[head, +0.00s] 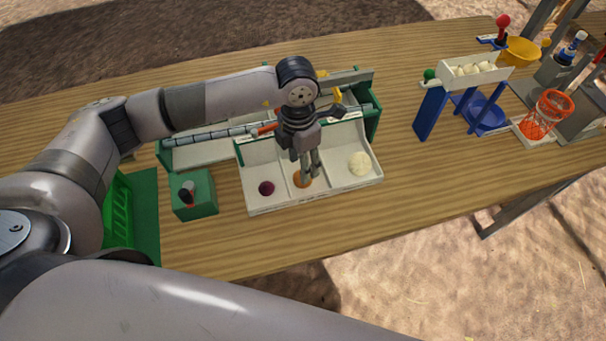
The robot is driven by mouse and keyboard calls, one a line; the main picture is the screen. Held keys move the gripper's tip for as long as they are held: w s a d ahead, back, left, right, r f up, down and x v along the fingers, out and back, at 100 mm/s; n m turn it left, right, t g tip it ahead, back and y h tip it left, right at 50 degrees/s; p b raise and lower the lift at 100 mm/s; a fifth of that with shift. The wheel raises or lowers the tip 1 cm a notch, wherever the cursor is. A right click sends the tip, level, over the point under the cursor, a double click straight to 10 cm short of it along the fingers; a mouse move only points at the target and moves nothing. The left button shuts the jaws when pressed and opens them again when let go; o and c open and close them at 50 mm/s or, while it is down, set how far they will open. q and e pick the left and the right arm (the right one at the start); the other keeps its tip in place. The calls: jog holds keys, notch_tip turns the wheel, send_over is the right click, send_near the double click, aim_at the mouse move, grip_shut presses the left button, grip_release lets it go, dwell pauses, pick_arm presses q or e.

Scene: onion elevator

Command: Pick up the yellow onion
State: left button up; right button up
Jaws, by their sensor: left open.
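The yellow onion (299,182) is an orange-brown ball in the middle compartment of the white tray (318,196). It is partly hidden behind my left gripper (309,178). My left gripper points down into that compartment, open, with its fingertips at the onion; I cannot tell whether they touch it. A dark purple onion (266,188) lies in the tray's left compartment. A pale white onion (360,164) lies in the right compartment. My right gripper is not in view.
A green box with a lever (194,195) stands left of the tray. A green slatted piece (118,215) lies farther left. On the right are a blue stand (432,112) with a white bin and an orange basket (547,115). The wooden table (420,180) is clear between them.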

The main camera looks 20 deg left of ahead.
pick_arm(q)
jog(key=f, duration=0.1)
jog(key=f+p, duration=0.1)
jog(key=f, duration=0.2)
jog(key=shift+w+d+p, duration=0.1)
jog(key=shift+d+p, duration=0.25)
jog(key=shift+p, duration=0.05)
jog(key=shift+f, duration=0.7)
jog(key=shift+c, duration=0.5)
jog(key=c, duration=0.7)
jog(key=shift+r, duration=0.15)
jog(key=shift+c, duration=0.2)
